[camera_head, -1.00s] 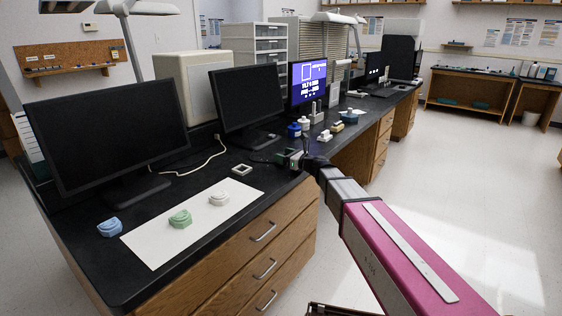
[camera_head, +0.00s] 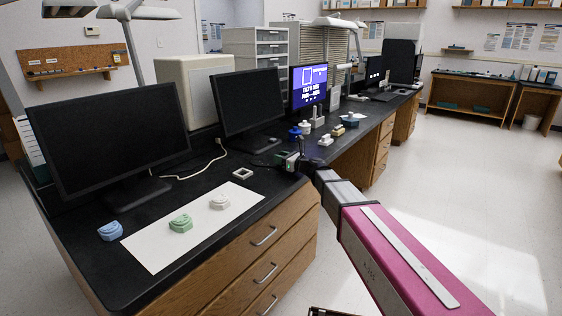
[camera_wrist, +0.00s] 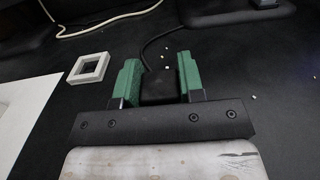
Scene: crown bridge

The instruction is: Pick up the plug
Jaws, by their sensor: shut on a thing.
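The plug (camera_wrist: 158,86) is a dark block between the green fingers in the wrist view. A dark cable runs from it up and away over the black bench. My gripper (camera_wrist: 158,78) is shut on the plug, with a finger on each side. The gripper also shows small in the head view (camera_head: 288,160), over the bench near its front edge, where the plug is too small and dark to make out. I cannot tell whether the plug is clear of the bench.
A pale square frame (camera_head: 242,173) lies left of the gripper, beside a white sheet (camera_head: 155,249) bearing green and cream dental models. A blue model (camera_head: 110,231) is further left. Monitors (camera_head: 105,128) stand behind. Several small items and a blue jar (camera_head: 294,134) stand beyond the gripper.

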